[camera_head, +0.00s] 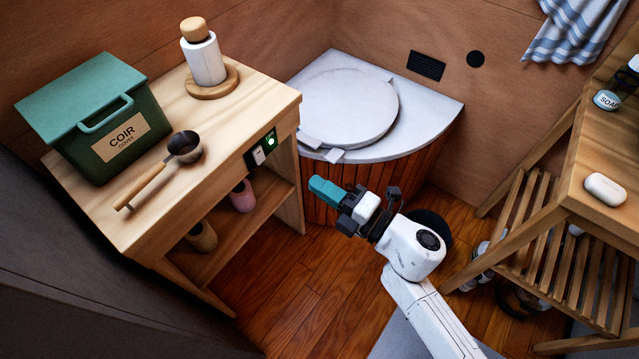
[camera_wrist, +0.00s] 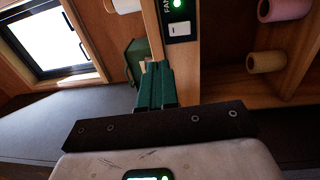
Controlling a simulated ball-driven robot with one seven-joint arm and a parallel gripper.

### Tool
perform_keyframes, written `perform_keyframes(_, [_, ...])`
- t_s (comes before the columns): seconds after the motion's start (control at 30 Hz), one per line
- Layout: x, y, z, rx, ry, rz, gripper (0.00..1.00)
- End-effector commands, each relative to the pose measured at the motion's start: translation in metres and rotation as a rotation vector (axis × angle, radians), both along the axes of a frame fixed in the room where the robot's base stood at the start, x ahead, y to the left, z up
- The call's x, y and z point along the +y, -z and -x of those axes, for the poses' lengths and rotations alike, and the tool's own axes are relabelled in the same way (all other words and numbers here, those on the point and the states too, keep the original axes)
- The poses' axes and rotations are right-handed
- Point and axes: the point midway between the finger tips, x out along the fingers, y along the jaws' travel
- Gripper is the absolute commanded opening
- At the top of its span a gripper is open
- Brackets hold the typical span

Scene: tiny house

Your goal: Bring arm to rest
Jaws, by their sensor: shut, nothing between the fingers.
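My gripper (camera_head: 324,190) is at the end of my white arm, in the middle of the head view, in front of the corner toilet and to the right of the wooden stand. Its teal fingers point left and are closed together with nothing between them. In the wrist view, my gripper (camera_wrist: 156,68) shows its two dark green fingers side by side, pointing toward the stand's front edge. The fingers appear apart from the stand.
The wooden stand (camera_head: 178,112) holds a green coir bin (camera_head: 110,135), a scoop (camera_head: 183,147) and a white bottle (camera_head: 204,58). The corner toilet (camera_head: 420,120) has its round lid down. A slatted wooden shelf (camera_head: 540,225) stands at right. Some floor (camera_head: 290,290) is clear.

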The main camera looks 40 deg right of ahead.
Motion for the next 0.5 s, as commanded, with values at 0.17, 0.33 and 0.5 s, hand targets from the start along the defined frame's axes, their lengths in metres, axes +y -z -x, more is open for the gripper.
perform_keyframes(0.17, [0.000, 0.000, 0.000, 0.000, 0.000, 0.000, 0.00])
perform_keyframes(0.33, [0.000, 0.000, 0.000, 0.000, 0.000, 0.000, 0.00])
perform_keyframes(0.5, [-0.018, -0.012, -0.004, 0.018, 0.085, -0.053, 0.00])
